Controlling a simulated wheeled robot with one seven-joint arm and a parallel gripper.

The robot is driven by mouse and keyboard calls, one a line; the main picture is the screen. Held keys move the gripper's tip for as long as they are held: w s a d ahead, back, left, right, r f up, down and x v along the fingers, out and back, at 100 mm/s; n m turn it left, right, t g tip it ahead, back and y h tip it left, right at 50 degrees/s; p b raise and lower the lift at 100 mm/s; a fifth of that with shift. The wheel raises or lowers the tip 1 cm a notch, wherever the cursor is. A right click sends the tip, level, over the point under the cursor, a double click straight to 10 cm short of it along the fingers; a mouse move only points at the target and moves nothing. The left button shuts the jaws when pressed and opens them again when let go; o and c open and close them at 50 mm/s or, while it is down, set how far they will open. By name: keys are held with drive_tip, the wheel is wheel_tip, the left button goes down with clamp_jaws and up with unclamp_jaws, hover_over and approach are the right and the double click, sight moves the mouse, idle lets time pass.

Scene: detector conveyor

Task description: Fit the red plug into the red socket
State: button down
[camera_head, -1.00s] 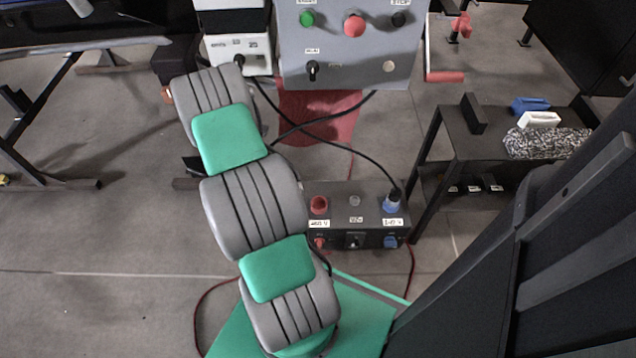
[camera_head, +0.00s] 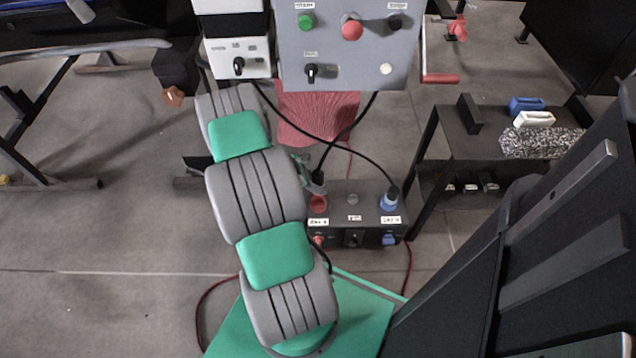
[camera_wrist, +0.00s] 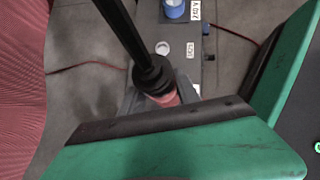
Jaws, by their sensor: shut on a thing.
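The red plug (camera_wrist: 164,97), with a black sleeve and thick black cable, is held in my gripper (camera_wrist: 158,102). In the head view my gripper (camera_head: 312,186) is at the left end of the dark socket box (camera_head: 355,196), just behind and above the red socket (camera_head: 318,204). The plug's cable rises from the gripper toward the grey control panel. In the wrist view the plug points down at the box, its lower end hidden by my gripper. I cannot tell whether the plug touches or enters the socket.
A blue plug (camera_head: 390,200) sits in the box's right socket, its cable crossing the other one. A pale middle socket (camera_head: 353,199) lies between. The grey control panel (camera_head: 345,45) hangs behind. A dark side table (camera_head: 455,135) stands at right. Open floor lies left.

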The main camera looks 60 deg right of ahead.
drive_tip(key=shift+f+b, duration=1.8)
drive_tip(key=shift+f, duration=1)
drive_tip(key=shift+f+b, duration=0.75)
drive_tip(key=shift+f, duration=0.4)
drive_tip(key=c, duration=0.8)
unclamp_jaws()
drive_tip(key=p+v, duration=0.3)
drive_tip(key=v, duration=0.4)
drive_tip(key=shift+w+a+r, duration=0.15)
drive_tip(key=shift+a+r, duration=0.1)
drive_tip(key=shift+r, duration=0.05)
